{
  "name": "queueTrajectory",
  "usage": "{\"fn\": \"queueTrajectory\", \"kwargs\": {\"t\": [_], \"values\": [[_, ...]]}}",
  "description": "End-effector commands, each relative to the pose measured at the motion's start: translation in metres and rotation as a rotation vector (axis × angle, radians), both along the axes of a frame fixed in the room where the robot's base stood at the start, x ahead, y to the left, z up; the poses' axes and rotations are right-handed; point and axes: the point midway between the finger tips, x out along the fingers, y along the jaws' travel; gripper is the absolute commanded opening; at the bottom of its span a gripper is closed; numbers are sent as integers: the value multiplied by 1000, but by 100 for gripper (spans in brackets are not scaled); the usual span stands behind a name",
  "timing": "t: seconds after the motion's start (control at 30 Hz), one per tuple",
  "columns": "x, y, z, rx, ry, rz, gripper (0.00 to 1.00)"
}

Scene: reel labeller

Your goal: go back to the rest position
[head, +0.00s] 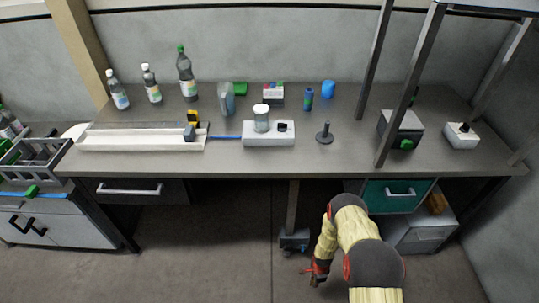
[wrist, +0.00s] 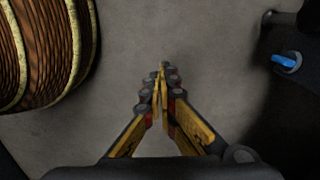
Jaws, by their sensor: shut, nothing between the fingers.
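My gripper (head: 316,277) hangs low in front of the bench in the head view, below the tabletop and over the floor. In the wrist view my gripper (wrist: 160,75) points at bare grey floor. Its two yellow and black fingers meet at the tips, with nothing between them. My yellow arm comes in from the bottom right of the head view and bends down toward the floor. The gripper touches no object that I can see.
The bench (head: 340,160) holds several bottles, a white device (head: 268,133) with a jar on it, a white tray (head: 140,139) and a dark box (head: 400,130). A green drawer (head: 400,196) is under the bench. Open floor (head: 200,250) lies left of my gripper.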

Motion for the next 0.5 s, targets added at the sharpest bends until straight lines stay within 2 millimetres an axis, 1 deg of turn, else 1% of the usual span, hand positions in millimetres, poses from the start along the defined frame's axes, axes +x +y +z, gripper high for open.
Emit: {"fn": "queueTrajectory", "kwargs": {"t": [0.07,0.13,0.33,0.37,0.43,0.5], "values": [[-7,0,0,3,24,51,0],[-19,0,1,7,56,103,0],[-72,1,7,40,184,273,0],[-80,1,10,48,204,300,0],[-91,1,22,67,244,367,0],[-99,1,40,88,280,438,0]]}}
